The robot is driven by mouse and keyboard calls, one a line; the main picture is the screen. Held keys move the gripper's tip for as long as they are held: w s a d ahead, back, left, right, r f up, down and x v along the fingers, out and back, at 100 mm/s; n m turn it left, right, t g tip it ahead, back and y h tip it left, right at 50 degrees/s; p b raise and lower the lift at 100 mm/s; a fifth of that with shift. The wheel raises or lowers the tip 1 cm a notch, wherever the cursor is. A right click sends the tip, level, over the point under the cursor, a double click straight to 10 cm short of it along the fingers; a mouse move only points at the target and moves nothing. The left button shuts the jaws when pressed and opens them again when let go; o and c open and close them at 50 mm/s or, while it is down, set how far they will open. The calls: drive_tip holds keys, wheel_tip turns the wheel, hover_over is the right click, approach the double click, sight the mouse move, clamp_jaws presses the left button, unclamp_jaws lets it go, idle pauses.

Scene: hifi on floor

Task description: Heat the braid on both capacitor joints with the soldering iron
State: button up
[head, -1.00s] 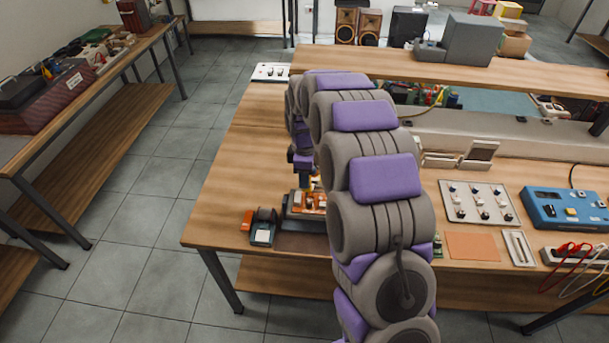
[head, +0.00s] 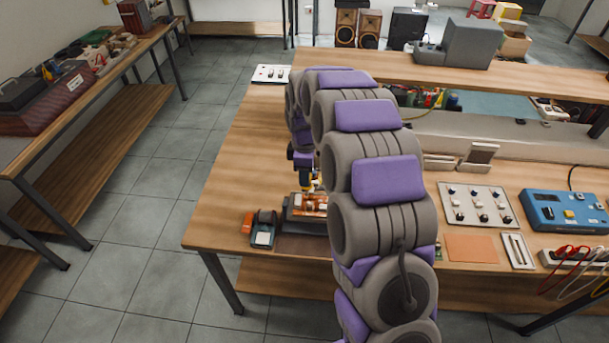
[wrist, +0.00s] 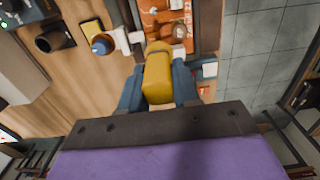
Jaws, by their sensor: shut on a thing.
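My gripper (wrist: 158,88) is shut on the yellow handle of the soldering iron (wrist: 158,76), with a blue-grey finger on each side. The handle points toward an orange circuit board (wrist: 163,16) at the top of the wrist view. A round brownish part (wrist: 180,32) and small pale parts sit on the board. In the head view the orange board (head: 312,203) lies in a dark holder near the table's front left, below my gripper. The iron's tip, the braid and the capacitor joints cannot be made out, so contact cannot be told.
A small teal and orange device (head: 263,235) stands left of the board holder. A switch panel (head: 478,205), an orange mat (head: 471,247) and a blue instrument (head: 563,209) lie to the right. The wooden tabletop (head: 245,165) is clear at left. A raised shelf (head: 545,80) crosses behind.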

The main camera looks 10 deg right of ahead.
drive_tip(key=shift+r+p, duration=0.4)
drive_tip(key=shift+r, duration=0.75)
drive_tip(key=shift+f, duration=0.1)
drive_tip(key=shift+s+d+f, duration=0.15)
drive_tip(key=shift+d+f, duration=0.4)
drive_tip(key=shift+f, duration=0.35)
drive_tip(key=shift+s+d+f, duration=0.1)
drive_tip(key=shift+d+f, duration=0.4)
drive_tip(key=shift+f, duration=0.4)
drive_tip(key=shift+p, duration=0.45)
drive_tip(key=shift+s+f, duration=0.15)
drive_tip(key=shift+f, duration=0.3)
idle(3.0)
drive_tip(key=shift+r, duration=0.1)
idle(0.5)
drive_tip(key=shift+r+p, duration=0.5)
drive_tip(key=shift+p, duration=0.05)
drive_tip(key=shift+r+p, duration=0.65)
drive_tip(key=shift+r, duration=1.1)
